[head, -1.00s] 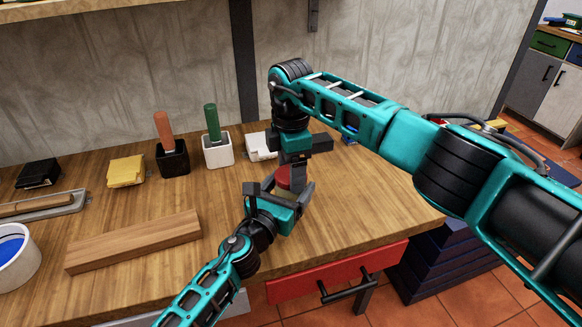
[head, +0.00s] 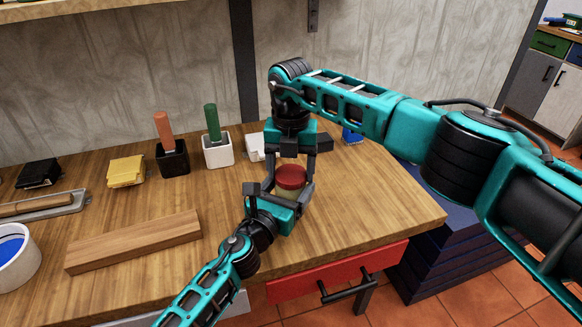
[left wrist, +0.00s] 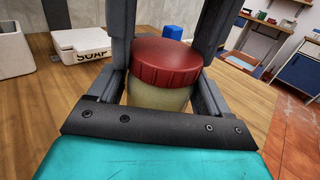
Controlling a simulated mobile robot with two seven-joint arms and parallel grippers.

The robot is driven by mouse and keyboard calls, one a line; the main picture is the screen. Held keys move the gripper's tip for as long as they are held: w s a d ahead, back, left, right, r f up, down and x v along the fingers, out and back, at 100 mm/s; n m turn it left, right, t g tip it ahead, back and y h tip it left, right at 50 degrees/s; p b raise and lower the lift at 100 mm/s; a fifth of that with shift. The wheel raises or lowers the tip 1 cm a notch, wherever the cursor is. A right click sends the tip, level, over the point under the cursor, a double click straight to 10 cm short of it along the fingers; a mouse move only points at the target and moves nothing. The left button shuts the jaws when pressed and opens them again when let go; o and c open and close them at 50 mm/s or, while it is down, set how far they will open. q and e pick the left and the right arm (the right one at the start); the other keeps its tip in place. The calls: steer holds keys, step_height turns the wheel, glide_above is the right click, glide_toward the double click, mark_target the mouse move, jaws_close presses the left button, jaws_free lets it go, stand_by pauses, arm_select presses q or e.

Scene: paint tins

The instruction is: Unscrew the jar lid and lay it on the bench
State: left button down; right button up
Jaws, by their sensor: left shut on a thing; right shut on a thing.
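The jar has a red ribbed lid (head: 291,177) and a pale yellowish body (left wrist: 158,93); it stands upright on the wooden bench (head: 365,205). My left gripper (head: 285,196) is shut on the jar body from the front, with a finger on each side in the left wrist view. My right gripper (head: 291,172) points down from above and is shut on the lid, one finger at its left and one at its right. The lid (left wrist: 167,62) sits level on top of the jar. The jar's base is hidden behind my left gripper.
A white soap box (left wrist: 82,43) and a blue object (head: 351,136) stand behind the jar. A wooden block (head: 134,241) lies to the left. Two holders with an orange and a green handle (head: 212,121) stand at the back. The bench right of the jar is clear.

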steer(key=n, duration=1.6)
steer(key=shift+n, duration=0.4)
steer(key=n, duration=0.6)
steer(key=shift+r, duration=0.1)
steer(key=shift+r, duration=0.2)
steer(key=shift+r, duration=0.9)
